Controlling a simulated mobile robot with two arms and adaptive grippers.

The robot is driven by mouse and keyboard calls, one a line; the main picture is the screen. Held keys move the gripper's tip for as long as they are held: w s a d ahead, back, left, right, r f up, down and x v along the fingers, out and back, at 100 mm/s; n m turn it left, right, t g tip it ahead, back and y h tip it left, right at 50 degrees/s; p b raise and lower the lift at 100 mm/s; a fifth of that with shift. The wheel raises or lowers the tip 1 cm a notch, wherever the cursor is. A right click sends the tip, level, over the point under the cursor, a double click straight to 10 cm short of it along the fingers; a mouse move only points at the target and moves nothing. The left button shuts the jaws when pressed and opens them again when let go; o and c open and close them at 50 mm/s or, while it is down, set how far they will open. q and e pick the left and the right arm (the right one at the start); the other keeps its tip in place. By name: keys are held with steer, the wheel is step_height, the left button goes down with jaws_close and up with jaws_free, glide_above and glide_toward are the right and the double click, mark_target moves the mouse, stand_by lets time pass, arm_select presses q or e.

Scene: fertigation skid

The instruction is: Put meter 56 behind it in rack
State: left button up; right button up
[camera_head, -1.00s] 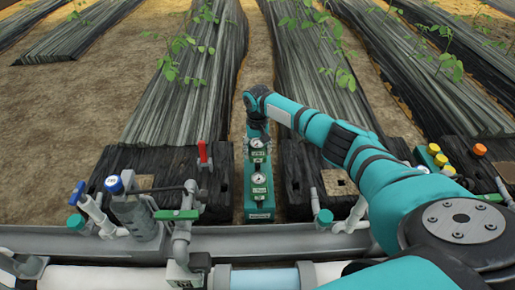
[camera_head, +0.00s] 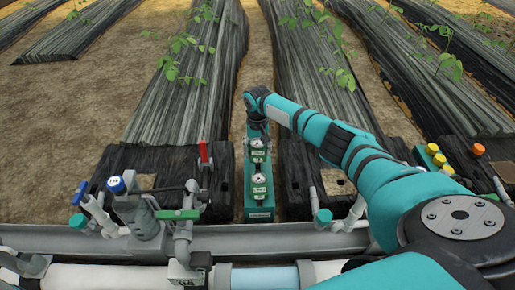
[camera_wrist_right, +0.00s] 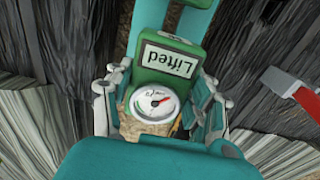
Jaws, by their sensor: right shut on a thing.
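A narrow green rack (camera_head: 259,204) stands between two dark blocks in the middle of the head view. Two green units with round white dials show in line along it, a front one (camera_head: 258,180) and a rear one (camera_head: 258,155). My right gripper (camera_head: 257,136) is over the rear end of this line, largely hidden by its own wrist. A green unit with an upside-down label "Lifted" (camera_wrist_right: 169,62) adjoins the dial. No number 56 is readable. My left gripper is not in view.
Left of the rack stand a red-handled valve (camera_head: 203,152), a green lever (camera_head: 178,214) and a blue-topped grey fitting (camera_head: 117,186). Yellow and orange knobs (camera_head: 478,150) are at the right. A grey rail (camera_head: 300,241) and pipes run across the front.

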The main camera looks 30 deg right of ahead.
steer(key=shift+f, duration=0.15)
steer(key=shift+f+b, duration=1)
steer(key=shift+f, duration=0.9)
steer(key=o, duration=1.3)
